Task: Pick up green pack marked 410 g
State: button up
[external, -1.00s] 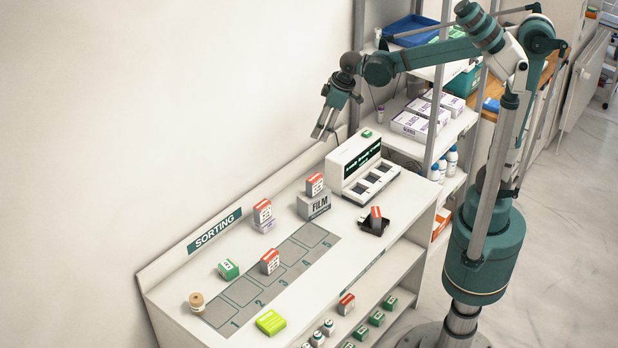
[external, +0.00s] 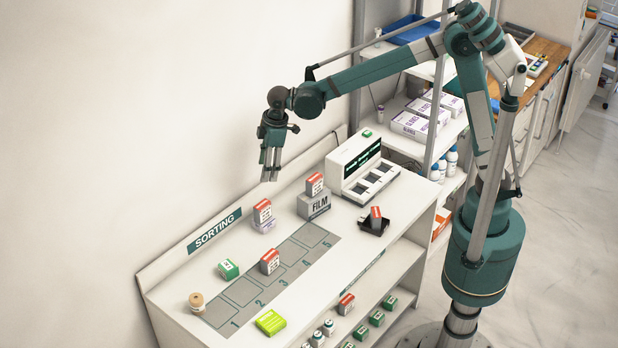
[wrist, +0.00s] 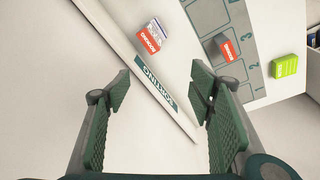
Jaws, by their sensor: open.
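No 410 g marking is readable on any green pack. A lime-green pack (external: 270,322) lies flat near the counter's front edge; it also shows at the right of the wrist view (wrist: 285,66). A green-and-white box (external: 228,269) stands farther back, left of the numbered strip. A small green item (external: 367,133) sits on the white display machine. Several green boxes (external: 376,318) stand on the lower shelf. My gripper (external: 270,178) is open and empty, pointing down, high above the back edge of the counter. In the wrist view its fingers (wrist: 158,85) are wide apart.
A grey numbered strip (external: 228,303) runs along the counter. A black tray (external: 374,230) holds another red box. A beige-topped jar (external: 197,302) is at left.

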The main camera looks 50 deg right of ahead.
jog(key=a+f+n+g, duration=0.1)
jog(key=a+f, duration=0.4)
jog(key=a, duration=0.2)
jog(key=a+f+n, duration=0.2)
jog(key=a+f, duration=0.3)
jog(key=a, duration=0.3)
jog(key=n+h, duration=0.1)
jog(key=n, duration=0.1)
send_over(228, 264)
jog(key=shift+g, duration=0.4)
notch_tip(228, 264, down, 12)
jog(key=shift+s+a+r+b, duration=0.15)
jog(key=shift+r+b, duration=0.1)
jog(key=shift+b, duration=0.2)
jog(key=shift+f, duration=0.1)
jog(key=shift+f, duration=1.15)
jog(key=shift+f, duration=0.15)
jog(key=shift+f, duration=2.45)
jog(key=shift+c, duration=0.7)
